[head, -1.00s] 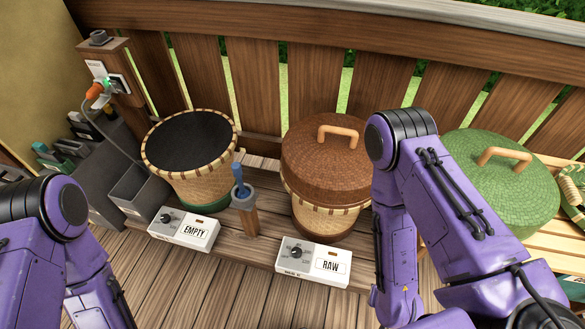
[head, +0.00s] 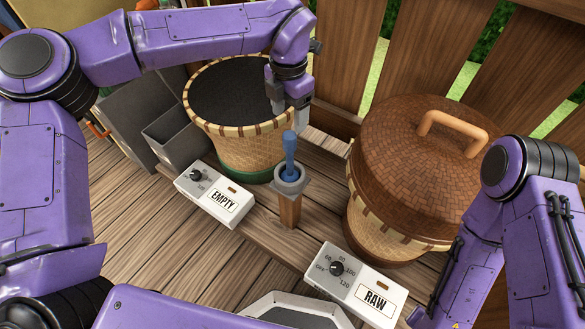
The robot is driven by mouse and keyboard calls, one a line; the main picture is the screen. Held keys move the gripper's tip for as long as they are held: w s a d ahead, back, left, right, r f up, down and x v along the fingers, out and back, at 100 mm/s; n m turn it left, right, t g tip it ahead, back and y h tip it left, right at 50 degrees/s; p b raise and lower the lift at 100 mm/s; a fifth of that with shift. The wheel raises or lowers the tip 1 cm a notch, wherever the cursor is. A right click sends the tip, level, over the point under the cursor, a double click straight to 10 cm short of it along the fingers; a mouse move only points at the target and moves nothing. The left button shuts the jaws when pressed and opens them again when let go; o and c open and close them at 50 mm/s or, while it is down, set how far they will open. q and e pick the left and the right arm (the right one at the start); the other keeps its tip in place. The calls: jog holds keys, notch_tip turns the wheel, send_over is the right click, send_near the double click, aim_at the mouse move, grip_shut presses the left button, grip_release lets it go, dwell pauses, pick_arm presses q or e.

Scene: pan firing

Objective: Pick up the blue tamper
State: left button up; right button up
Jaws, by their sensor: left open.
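The blue tamper (head: 289,150) stands upright in a grey cup-like holder (head: 290,182) on a wooden post, between the two baskets. My left gripper (head: 290,108) points down just above and behind the tamper's top in the picture. Its two fingers are apart and nothing is between them. I cannot tell the exact depth gap between the fingers and the tamper. My right arm shows at the right edge, but its gripper is out of view.
An open basket with dark contents (head: 230,90) is behind the EMPTY control box (head: 213,195). A brown-lidded basket (head: 400,150) stands right of the tamper, behind the RAW box (head: 358,285). A grey bin (head: 172,140) is at left. A wooden fence closes the back.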

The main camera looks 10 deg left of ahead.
aim_at(290, 142)
pick_arm(q)
jog(key=f+b, duration=0.1)
jog(key=f, duration=0.4)
jog(key=f+b, duration=0.2)
jog(key=f, duration=0.3)
jog(key=shift+w+f, duration=0.2)
jog(key=shift+f, duration=0.1)
jog(key=shift+r, duration=0.1)
grip_shut()
